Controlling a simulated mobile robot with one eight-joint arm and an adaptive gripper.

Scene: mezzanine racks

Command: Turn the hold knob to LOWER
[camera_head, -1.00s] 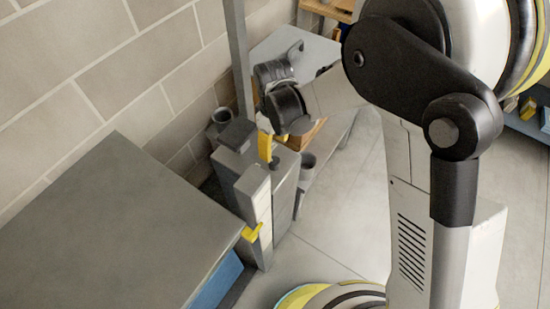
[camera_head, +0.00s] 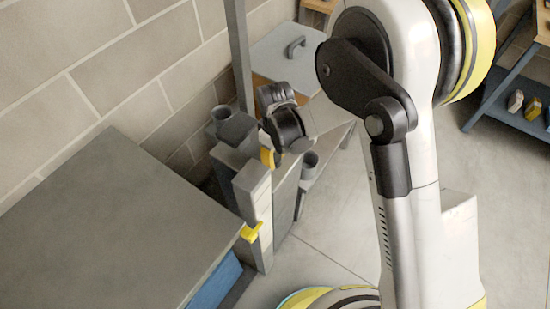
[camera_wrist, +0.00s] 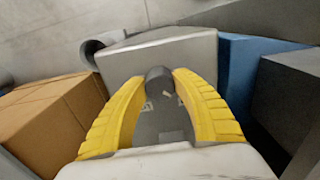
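The hold knob (camera_wrist: 158,88) is a dark grey, round-topped piece on a dark plate. In the wrist view it lies between the two yellow fingertips of my gripper (camera_wrist: 160,79). The fingers are apart, one on each side of the knob, very close to it; I see no clear grip. In the head view my gripper (camera_head: 270,157) points down at the top of the grey cabinet (camera_head: 286,190), and its wrist hides the knob there. The LOWER marking is not legible; small pale marks show on the plate beside the knob.
A grey-topped bench (camera_head: 125,215) with a blue side stands at the left, close to the cabinet. A grey cup (camera_head: 233,124) and a thin upright post (camera_head: 239,60) stand behind.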

